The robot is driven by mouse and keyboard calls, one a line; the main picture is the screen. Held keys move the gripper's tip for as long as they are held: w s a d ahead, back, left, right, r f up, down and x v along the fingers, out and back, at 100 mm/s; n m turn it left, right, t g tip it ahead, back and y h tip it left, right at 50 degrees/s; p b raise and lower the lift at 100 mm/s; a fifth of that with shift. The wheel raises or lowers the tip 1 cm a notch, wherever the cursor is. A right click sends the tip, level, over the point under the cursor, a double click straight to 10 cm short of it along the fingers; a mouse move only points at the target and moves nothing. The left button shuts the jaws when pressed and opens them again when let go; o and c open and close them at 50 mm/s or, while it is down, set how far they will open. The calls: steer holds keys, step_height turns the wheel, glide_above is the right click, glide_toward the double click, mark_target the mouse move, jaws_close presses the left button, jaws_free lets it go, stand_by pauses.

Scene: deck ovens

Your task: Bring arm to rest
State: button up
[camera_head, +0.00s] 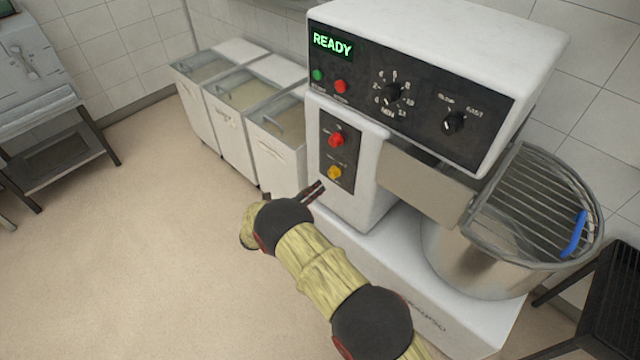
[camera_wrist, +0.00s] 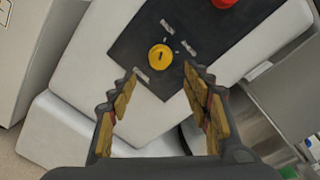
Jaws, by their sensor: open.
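My arm reaches up from the bottom of the head view toward the white mixer (camera_head: 440,40). My gripper (camera_head: 318,187) is near the mixer's front, just below its lower control panel (camera_head: 340,152). In the wrist view my gripper (camera_wrist: 164,75) is open, with its two fingers apart and nothing between them. The yellow knob (camera_wrist: 160,57) shows just beyond the fingertips, roughly centred between them. I cannot tell whether a fingertip touches the panel. The red button (camera_head: 336,139) sits above the yellow knob (camera_head: 334,172) in the head view.
The mixer's display (camera_head: 332,43) reads READY. A steel bowl (camera_head: 470,255) with a wire guard (camera_head: 535,205) and blue handle (camera_head: 574,233) is at right. White bins (camera_head: 277,150) stand behind my gripper. The floor (camera_head: 130,250) at left is clear.

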steer(key=shift+v, duration=0.8)
